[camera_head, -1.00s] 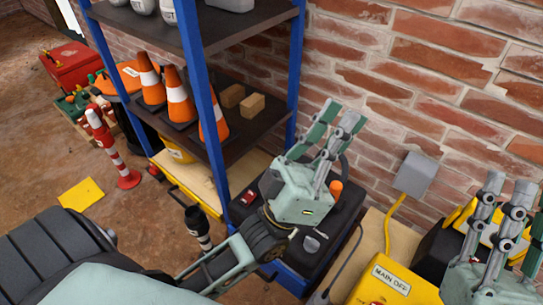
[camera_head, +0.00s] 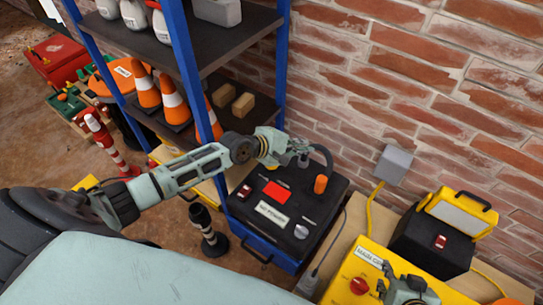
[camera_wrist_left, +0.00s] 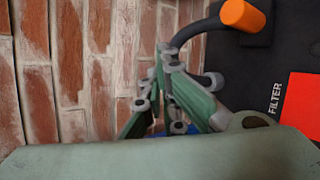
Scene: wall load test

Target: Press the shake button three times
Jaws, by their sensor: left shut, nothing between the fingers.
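A black-topped machine with a blue body (camera_head: 262,238) stands by the wall. A flat red rectangle (camera_head: 277,193) lies on its top. It also shows in the left wrist view (camera_wrist_left: 304,105), beside the word FILTER; I cannot read the word shake anywhere. My left gripper (camera_head: 300,150) is shut and empty over the machine's back edge, behind the red rectangle and apart from it. Its fingers (camera_wrist_left: 168,62) point toward the brick wall in the left wrist view. My right gripper (camera_head: 408,285) shows at the lower right, its fingers unclear.
The machine top also has an orange-ended curved handle (camera_head: 320,184), a small red switch (camera_head: 245,191) and a grey knob (camera_head: 301,231). A blue-framed shelf (camera_head: 188,90) with cones stands left. A yellow box (camera_head: 350,283) and a black case (camera_head: 435,242) stand right.

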